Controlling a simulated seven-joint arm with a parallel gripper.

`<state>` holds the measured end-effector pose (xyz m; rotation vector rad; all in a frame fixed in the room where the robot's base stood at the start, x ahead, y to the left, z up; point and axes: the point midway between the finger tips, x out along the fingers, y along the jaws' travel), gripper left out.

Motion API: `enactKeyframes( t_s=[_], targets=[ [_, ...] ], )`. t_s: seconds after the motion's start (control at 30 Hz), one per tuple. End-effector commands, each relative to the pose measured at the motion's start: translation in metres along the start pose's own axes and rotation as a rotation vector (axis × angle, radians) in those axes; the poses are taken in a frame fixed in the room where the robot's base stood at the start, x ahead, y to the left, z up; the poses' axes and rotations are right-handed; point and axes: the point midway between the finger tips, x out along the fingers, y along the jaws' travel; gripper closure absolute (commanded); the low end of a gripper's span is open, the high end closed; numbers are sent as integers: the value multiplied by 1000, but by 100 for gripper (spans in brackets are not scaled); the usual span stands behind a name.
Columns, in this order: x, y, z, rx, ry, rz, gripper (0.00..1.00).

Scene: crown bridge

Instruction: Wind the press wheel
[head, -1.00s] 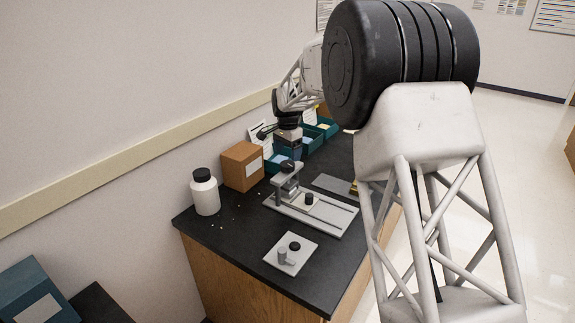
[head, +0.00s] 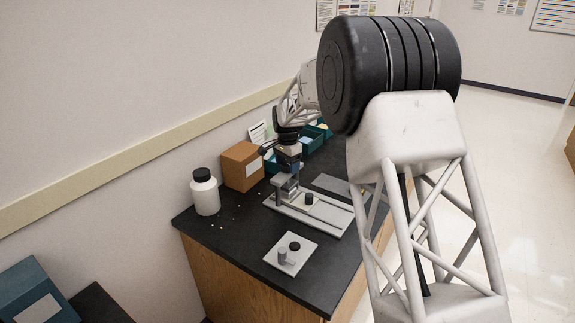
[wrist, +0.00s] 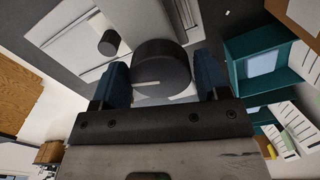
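The press (head: 310,213) stands on the dark bench, with a long light-grey base and a post at its left end. Its black press wheel (wrist: 162,68) shows between my blue fingers in the wrist view, with a pale line mark on its side. My gripper (wrist: 160,82) is open, with one finger on each side of the wheel; I cannot tell whether either finger touches it. In the head view my gripper (head: 288,180) points down at the top of the press and hides the wheel. A small black cylinder (head: 309,198) sits on the press base.
A white plate (head: 290,262) with a grey post and black piece lies in front. A white jar (head: 205,193) and a cardboard box (head: 241,166) stand left of the press. Teal bins (wrist: 251,53) lie behind.

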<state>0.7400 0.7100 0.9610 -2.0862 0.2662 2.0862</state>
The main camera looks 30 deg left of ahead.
Motion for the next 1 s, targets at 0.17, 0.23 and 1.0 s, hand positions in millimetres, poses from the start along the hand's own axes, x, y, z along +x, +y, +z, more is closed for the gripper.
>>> enactKeyframes(
  t_s=[0.17, 0.23, 1.0],
  targets=[
    [0, 0, 0, 0, 0, 0, 59],
    [0, 0, 0, 0, 0, 0, 66],
    [-1, 0, 0, -302, 0, 0, 66]
  ],
)
